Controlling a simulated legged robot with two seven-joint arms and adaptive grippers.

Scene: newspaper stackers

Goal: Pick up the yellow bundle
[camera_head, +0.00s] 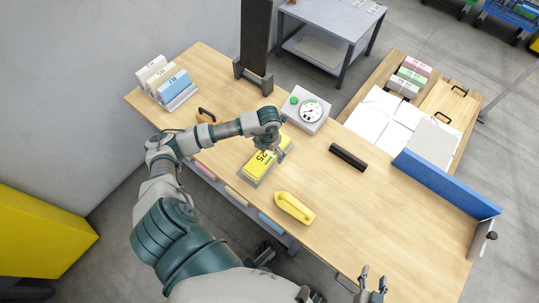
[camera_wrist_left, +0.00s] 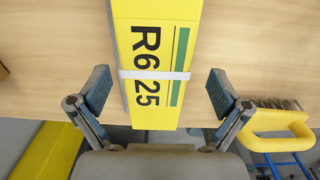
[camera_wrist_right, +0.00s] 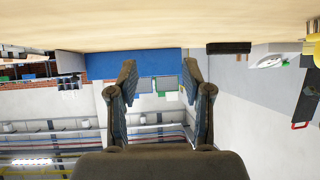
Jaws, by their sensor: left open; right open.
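The yellow bundle (camera_head: 261,158) lies on the wooden table, on a grey base, with a white band around it. In the left wrist view the yellow bundle (camera_wrist_left: 156,40) shows black print reading R625 and a green stripe. My left gripper (camera_head: 280,150) is over it. In the left wrist view its fingers (camera_wrist_left: 160,92) are open, one on each side of the bundle, with gaps between. My right gripper (camera_head: 371,283) is open and empty at the table's front edge; the right wrist view shows nothing between its fingers (camera_wrist_right: 157,85).
A yellow handled tool (camera_head: 294,207) lies in front of the bundle. A dial scale (camera_head: 308,110) stands behind it. A black bar (camera_head: 348,157) lies to the right. A rack of bundles (camera_head: 166,80) stands at the far left. A blue panel (camera_head: 445,184) bounds the right side.

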